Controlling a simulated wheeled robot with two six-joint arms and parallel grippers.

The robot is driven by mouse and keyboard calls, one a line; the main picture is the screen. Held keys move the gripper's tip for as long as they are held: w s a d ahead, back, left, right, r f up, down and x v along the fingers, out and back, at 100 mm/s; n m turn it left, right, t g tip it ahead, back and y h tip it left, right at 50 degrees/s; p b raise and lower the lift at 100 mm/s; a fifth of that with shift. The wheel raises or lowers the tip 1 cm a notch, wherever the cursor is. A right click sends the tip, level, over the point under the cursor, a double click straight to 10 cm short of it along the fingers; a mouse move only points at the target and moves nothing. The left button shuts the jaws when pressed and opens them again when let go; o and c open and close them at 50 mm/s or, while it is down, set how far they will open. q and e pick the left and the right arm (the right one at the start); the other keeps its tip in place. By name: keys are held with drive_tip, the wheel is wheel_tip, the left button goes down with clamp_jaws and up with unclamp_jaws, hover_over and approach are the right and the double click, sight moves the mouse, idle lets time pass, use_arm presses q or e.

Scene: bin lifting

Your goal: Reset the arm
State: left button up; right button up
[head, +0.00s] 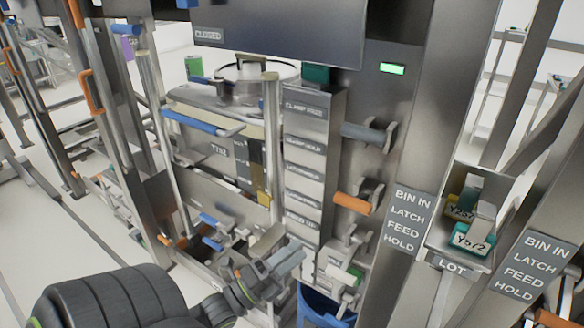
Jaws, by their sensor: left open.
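My left arm comes in from the bottom left, with a thick black ribbed section in front. My left gripper (280,255) is open, with nothing visible between its fingers. It is at the bottom middle, in front of the lower part of the metal bin station and just left of a small fitting with a white and green part (346,274). From this view I cannot tell whether it touches the station. My right gripper is not in view.
A steel bin (190,97) stands in the frame behind, beside a labelled column (305,140). An orange handle (352,203) and a grey lever (364,133) stick out on the right. A blue container (318,310) sits low. A lot tray (450,264) holds tagged blocks.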

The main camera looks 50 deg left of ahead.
use_arm(q)
drive_tip(key=shift+f, duration=0.1)
drive_tip(key=s+a+f+n+g+y, duration=0.2)
drive_tip(key=f+n+g, duration=0.15)
drive_tip(key=f, duration=0.75)
drive_tip(key=s+a+f+n+g+y, duration=0.1)
drive_tip(key=a+f+n+g+y, duration=0.3)
drive_tip(key=f, duration=0.7)
drive_tip(key=s+f+n+g, duration=0.2)
drive_tip(key=f+n, duration=0.3)
drive_tip(key=f, duration=0.6)
drive_tip(key=s+d+f+n+g, duration=0.5)
drive_tip(key=s+f, duration=0.5)
drive_tip(key=s, duration=0.2)
drive_tip(key=s+d+f+n+g+h, duration=0.1)
drive_tip(key=s+d+f+n+g, duration=0.4)
drive_tip(key=s+f, duration=0.6)
drive_tip(key=shift+s+d+f+g, duration=0.2)
drive_tip(key=shift+s+d+g, duration=0.4)
drive_tip(key=shift+d+g, duration=0.05)
drive_tip(key=shift+c, duration=1.2)
drive_tip(key=shift+s, duration=0.1)
